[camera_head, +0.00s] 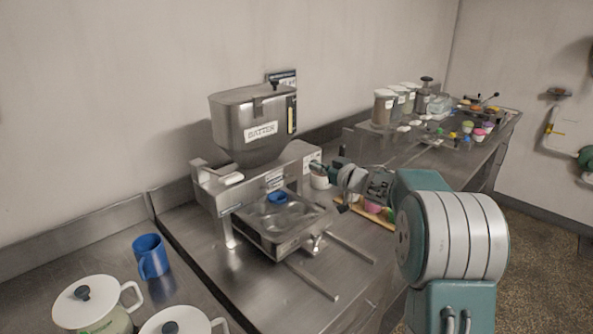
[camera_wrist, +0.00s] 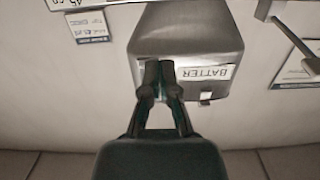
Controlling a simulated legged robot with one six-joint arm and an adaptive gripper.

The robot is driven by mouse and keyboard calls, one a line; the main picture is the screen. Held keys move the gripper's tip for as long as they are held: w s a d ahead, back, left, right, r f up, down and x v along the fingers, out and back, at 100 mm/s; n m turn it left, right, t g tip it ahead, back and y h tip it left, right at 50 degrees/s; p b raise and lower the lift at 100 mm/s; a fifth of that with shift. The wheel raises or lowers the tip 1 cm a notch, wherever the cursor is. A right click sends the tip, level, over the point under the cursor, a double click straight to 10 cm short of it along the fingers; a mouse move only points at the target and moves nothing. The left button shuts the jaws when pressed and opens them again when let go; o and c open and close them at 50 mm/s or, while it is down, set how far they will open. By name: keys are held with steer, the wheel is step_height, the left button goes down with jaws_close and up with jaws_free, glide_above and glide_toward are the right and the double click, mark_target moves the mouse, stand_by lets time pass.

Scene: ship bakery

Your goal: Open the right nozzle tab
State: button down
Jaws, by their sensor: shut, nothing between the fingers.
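The batter dispenser has a steel hopper (camera_head: 255,122) with a BATTER label, above a steel frame (camera_head: 222,196) on the counter. The hopper (camera_wrist: 185,40) also shows in the wrist view, with its label upside down. A pale tab-like part (camera_head: 231,178) shows on the frame's left side. I cannot clearly make out the right nozzle tab; the right end of the frame is partly behind my gripper. My gripper (camera_head: 318,168) is beside that right end. In the wrist view my gripper (camera_wrist: 159,68) has its fingertips together and empty, in front of the hopper; contact cannot be told.
A steel basin (camera_head: 285,218) with a blue item (camera_head: 277,197) sits below the frame. A blue mug (camera_head: 150,256) and white lidded pots (camera_head: 98,303) stand at the front left. Jars (camera_head: 384,107) and small colourful cups (camera_head: 478,134) stand farther right.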

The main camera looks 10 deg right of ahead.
mark_target(286, 165)
steer(key=x, duration=1)
steer(key=shift+w+a, duration=0.15)
steer(key=f, duration=0.1)
steer(key=s+d+f, duration=0.1)
steer(key=shift+s+f, duration=0.1)
steer(key=shift+f, duration=0.25)
steer(key=shift+s+d+f, duration=0.2)
steer(key=shift+f, duration=0.25)
